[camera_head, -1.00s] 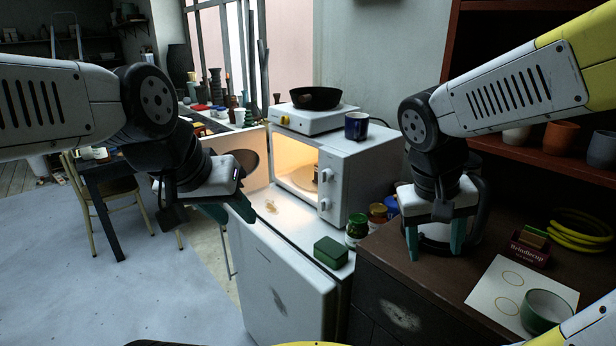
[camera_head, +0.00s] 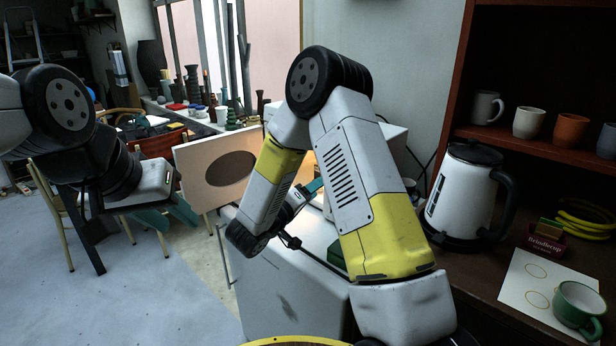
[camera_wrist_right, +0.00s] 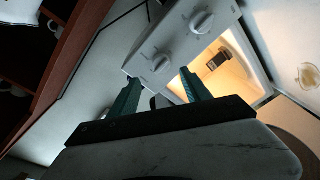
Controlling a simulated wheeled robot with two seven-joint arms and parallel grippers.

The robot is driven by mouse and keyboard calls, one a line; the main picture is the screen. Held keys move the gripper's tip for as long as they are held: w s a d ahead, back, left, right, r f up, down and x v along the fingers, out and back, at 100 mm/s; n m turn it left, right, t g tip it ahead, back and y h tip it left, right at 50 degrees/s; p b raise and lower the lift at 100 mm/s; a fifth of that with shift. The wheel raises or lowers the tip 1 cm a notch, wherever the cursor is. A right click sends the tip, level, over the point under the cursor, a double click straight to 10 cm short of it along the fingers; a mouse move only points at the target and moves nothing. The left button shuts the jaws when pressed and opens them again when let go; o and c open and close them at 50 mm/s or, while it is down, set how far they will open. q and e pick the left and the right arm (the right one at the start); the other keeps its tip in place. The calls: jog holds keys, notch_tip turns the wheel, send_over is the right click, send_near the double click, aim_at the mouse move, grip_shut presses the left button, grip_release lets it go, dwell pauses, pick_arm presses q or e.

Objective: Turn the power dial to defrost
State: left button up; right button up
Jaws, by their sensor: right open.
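The white microwave (camera_head: 393,132) is mostly hidden behind my right arm in the head view. Its open door (camera_head: 199,181) shows at the left. In the right wrist view, the microwave's control panel (camera_wrist_right: 180,42) has two white dials, one nearer dial (camera_wrist_right: 160,63) and one farther dial (camera_wrist_right: 202,23). I cannot read their labels or tell which is the power dial. My right gripper (camera_wrist_right: 161,80) is open and empty, its teal fingertips either side of the nearer dial in the picture; contact cannot be told. My left gripper (camera_head: 170,214) is open and empty, left of the door.
The lit microwave cavity (camera_wrist_right: 232,75) holds a small dark item (camera_wrist_right: 217,60). A white kettle (camera_head: 465,195) stands on the dark counter at the right, with a green mug (camera_head: 578,305) in front. Free floor lies at the left.

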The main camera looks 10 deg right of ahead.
jog(key=x, duration=0.7)
jog(key=shift+w, duration=0.35)
jog(key=shift+d+f, duration=0.1)
grip_shut()
